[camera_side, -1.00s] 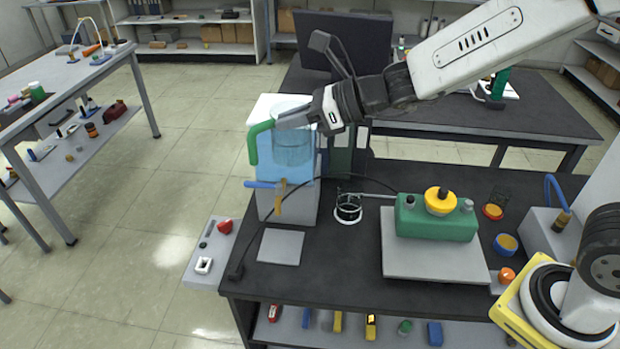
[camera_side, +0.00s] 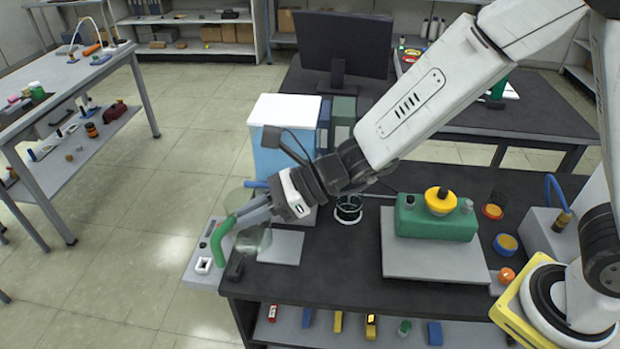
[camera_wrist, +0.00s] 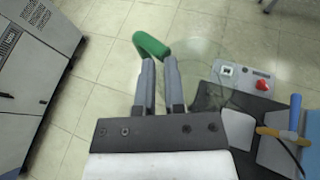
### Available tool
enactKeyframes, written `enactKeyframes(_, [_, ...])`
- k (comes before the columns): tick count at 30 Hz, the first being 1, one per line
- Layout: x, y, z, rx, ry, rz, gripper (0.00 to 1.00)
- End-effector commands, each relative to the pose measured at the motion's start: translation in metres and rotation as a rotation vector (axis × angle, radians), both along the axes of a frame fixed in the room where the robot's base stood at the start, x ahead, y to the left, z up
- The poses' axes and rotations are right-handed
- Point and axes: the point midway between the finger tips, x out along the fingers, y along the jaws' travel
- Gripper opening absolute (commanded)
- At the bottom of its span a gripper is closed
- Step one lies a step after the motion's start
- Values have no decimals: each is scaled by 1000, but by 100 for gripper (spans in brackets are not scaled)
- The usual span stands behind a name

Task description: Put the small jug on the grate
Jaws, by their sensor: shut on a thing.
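The small jug is clear with a green handle (camera_side: 222,240). Its faint body (camera_side: 254,240) hangs over the left front of the bench, near the switch panel. My gripper (camera_side: 236,216) is shut on the jug at the handle, coming from the right. The wrist view shows both fingers (camera_wrist: 160,75) at the green handle (camera_wrist: 150,44), with the clear body (camera_wrist: 205,70) to the right. A pale square plate (camera_side: 283,248) lies flat just right of the jug. A round dark stand with a ring (camera_side: 348,209) is farther right. I cannot tell which of these is the grate.
A white and blue water tank (camera_side: 270,160) stands behind my gripper; its tap is partly hidden. A switch panel (camera_side: 196,270) juts out left of the bench edge.

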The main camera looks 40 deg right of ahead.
Motion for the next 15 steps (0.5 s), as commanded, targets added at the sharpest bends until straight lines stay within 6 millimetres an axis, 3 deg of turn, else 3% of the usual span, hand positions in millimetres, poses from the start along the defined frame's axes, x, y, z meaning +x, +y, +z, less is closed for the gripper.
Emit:
enactKeyframes(3, [0,0,-27,-2,6,0,0])
enactKeyframes(15, [0,0,-104,-1,4,0,0])
